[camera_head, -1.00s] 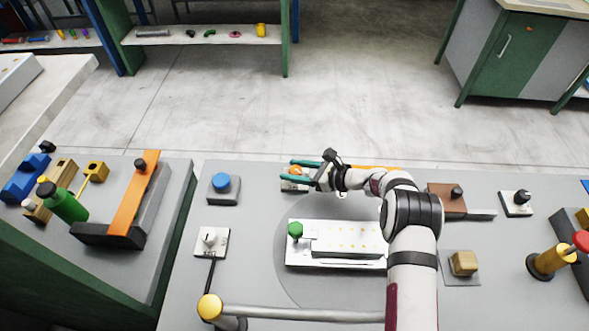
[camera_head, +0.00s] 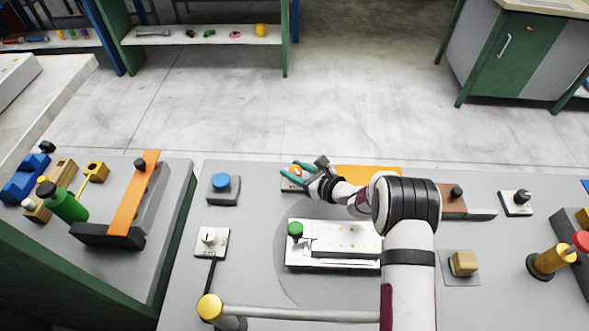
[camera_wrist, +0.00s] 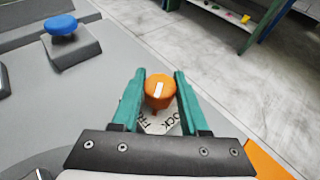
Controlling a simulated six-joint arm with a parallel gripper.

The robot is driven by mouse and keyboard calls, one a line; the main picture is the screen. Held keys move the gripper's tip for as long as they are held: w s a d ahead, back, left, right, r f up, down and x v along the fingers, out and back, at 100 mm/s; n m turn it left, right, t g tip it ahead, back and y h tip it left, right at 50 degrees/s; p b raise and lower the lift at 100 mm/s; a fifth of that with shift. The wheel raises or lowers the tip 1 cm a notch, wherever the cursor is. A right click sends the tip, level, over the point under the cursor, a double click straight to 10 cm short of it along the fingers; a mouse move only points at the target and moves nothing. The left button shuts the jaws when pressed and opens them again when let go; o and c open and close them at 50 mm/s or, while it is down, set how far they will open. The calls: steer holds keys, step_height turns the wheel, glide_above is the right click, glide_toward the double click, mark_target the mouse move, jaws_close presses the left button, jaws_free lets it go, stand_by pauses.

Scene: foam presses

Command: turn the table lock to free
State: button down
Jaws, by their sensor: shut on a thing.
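The table lock is an orange round knob (camera_wrist: 158,86) with a white pointer mark on top. It sits on a pale plate (camera_wrist: 160,124) with partly hidden black lettering, "FR" on the left and "OCK" on the right. In the wrist view the white mark runs nearly along the fingers, tilted slightly right. In the head view the knob (camera_head: 296,170) is at the table's far edge, partly covered. My gripper (camera_head: 291,173), with teal fingers, is shut on the knob, one finger on each side, as the wrist view (camera_wrist: 161,90) also shows.
A blue button (camera_head: 221,181) on a grey block stands left of the lock. A white fixture (camera_head: 300,255) with a green knob (camera_head: 295,229) lies in front. An orange panel (camera_head: 370,174) lies right of my gripper. A yellow-ended bar (camera_head: 210,307) crosses the near side.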

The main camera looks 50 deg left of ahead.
mark_target(295, 168)
steer(key=m+t, duration=0.3)
steer(key=shift+s, duration=0.1)
steer(key=shift+m+t+h, duration=0.5)
steer(key=shift+m+t, duration=0.6)
steer(key=shift+t, duration=0.4)
steer(key=shift+c, duration=2.1)
jaws_free()
steer(key=r, duration=0.4)
steer(key=shift+w, duration=0.2)
steer(key=w+d+r, duration=0.5)
steer(key=d+r, duration=0.2)
steer(key=d, duration=0.3)
steer(key=shift+d, duration=0.2)
